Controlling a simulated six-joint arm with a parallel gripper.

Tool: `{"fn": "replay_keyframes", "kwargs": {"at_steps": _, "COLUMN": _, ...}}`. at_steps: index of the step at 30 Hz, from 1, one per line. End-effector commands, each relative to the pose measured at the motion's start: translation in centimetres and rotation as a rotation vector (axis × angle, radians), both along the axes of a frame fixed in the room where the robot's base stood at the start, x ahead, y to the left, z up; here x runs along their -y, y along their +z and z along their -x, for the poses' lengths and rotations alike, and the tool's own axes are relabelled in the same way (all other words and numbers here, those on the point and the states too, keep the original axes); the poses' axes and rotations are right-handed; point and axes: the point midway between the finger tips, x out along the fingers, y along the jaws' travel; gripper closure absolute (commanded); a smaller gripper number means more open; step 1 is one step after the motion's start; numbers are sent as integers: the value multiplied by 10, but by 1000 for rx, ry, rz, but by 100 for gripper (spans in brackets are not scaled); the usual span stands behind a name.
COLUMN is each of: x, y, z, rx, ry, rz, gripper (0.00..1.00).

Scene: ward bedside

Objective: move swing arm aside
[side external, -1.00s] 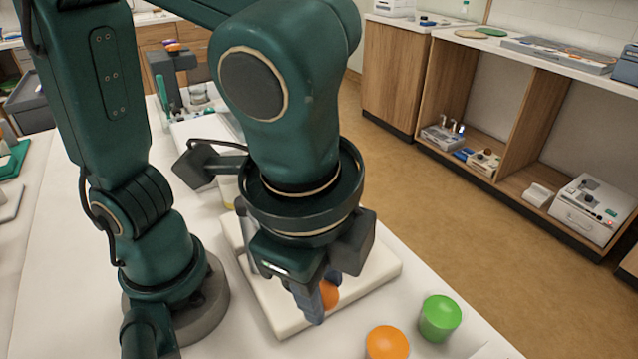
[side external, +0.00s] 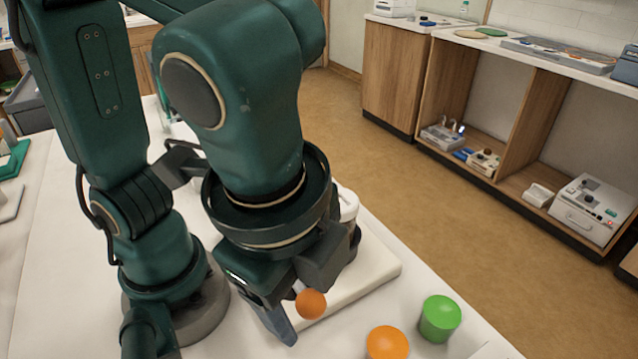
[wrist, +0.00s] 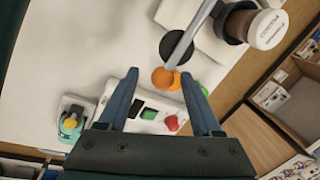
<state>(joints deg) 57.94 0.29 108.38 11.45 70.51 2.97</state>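The swing arm is a grey rod (wrist: 190,40) with an orange ball (side external: 310,303) at its end; the ball also shows in the wrist view (wrist: 162,77). It reaches over a white base board (side external: 375,268) and crosses a black disc (wrist: 176,46). My gripper (wrist: 160,74) is open, and the ball appears between its fingertips with gaps on both sides. In the side view one finger is just left of the ball; contact cannot be told. My wrist hides most of the rod there.
An orange-topped cylinder (side external: 387,343) and a green cylinder (side external: 440,318) stand near the front edge. A white device (wrist: 150,112) with a dark screen and a yellow-teal object (wrist: 72,125) lie farther off.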

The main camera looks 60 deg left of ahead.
Motion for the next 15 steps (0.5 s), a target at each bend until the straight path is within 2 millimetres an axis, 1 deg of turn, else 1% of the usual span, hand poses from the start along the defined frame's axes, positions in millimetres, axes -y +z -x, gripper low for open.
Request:
{"fn": "replay_keyframes", "kwargs": {"at_steps": 5, "x": 0, "y": 0, "z": -1, "rx": 2, "ry": 1, "rz": 0, "gripper": 34}}
{"fn": "replay_keyframes", "kwargs": {"at_steps": 8, "x": 1, "y": 4, "z": 0, "rx": 4, "ry": 0, "rz": 2, "gripper": 34}}
{"fn": "replay_keyframes", "kwargs": {"at_steps": 15, "x": 4, "y": 32, "z": 5, "rx": 5, "ry": -1, "rz": 5, "gripper": 34}}
